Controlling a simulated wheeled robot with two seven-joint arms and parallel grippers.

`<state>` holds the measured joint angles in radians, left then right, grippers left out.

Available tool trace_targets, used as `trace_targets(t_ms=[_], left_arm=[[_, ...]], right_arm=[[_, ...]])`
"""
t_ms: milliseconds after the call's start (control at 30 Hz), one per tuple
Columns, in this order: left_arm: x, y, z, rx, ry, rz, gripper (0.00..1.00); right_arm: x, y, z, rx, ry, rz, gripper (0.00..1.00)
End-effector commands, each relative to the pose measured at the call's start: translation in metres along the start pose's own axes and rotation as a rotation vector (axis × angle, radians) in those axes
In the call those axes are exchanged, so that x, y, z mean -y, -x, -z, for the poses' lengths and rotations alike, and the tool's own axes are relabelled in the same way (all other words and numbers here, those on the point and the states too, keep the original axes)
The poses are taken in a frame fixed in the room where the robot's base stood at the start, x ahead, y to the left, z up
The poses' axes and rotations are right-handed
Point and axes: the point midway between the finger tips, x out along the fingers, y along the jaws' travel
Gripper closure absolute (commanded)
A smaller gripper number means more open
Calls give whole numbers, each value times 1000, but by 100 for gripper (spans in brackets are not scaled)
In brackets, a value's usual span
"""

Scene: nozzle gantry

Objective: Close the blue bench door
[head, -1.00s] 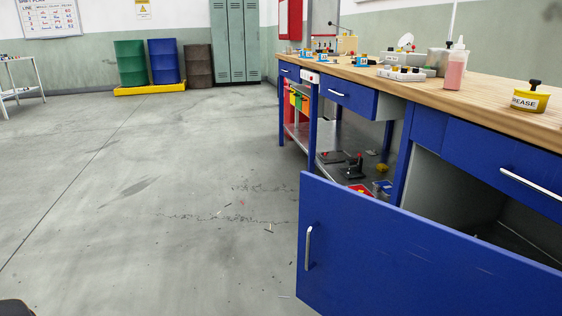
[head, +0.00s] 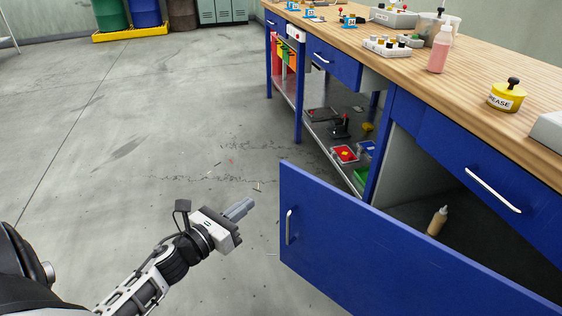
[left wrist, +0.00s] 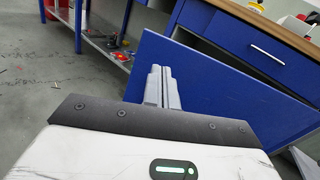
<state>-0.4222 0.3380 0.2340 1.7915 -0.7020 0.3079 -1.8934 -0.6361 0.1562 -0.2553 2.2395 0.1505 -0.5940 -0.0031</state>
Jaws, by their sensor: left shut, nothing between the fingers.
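The blue bench door (head: 370,250) stands swung open from the bench cabinet, with a silver upright handle (head: 289,228) near its free edge. It also shows in the left wrist view (left wrist: 215,90), beyond my fingers. My left gripper (head: 240,209) is shut and empty. It is to the left of the door's free edge in the head view, apart from the handle. In the left wrist view the closed fingers (left wrist: 161,86) overlap the door's face; I cannot tell a touch there. The open cabinet (head: 455,225) shows a dark inside. My right gripper is not in view.
A bottle with a pale tip (head: 438,221) stands inside the cabinet. The wooden bench top (head: 475,90) holds a pink bottle (head: 441,48) and a yellow grease tub (head: 507,94). The floor at left is clear.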

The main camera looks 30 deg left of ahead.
Motion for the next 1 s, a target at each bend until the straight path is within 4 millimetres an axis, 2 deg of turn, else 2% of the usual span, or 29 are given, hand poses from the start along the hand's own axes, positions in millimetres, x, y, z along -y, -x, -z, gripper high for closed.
trace_targets(t_ms=[100,233,700,833,1000], left_arm=[[-8,0,-3,-10,-139,15,100],[-8,-12,-2,-9,-168,20,100],[-6,-106,-1,-8,-161,19,100],[-6,-124,0,-9,-161,18,100],[-5,-136,0,-10,-160,18,100]], right_arm=[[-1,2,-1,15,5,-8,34],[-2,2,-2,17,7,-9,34],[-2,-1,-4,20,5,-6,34],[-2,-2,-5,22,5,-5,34],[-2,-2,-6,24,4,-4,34]])
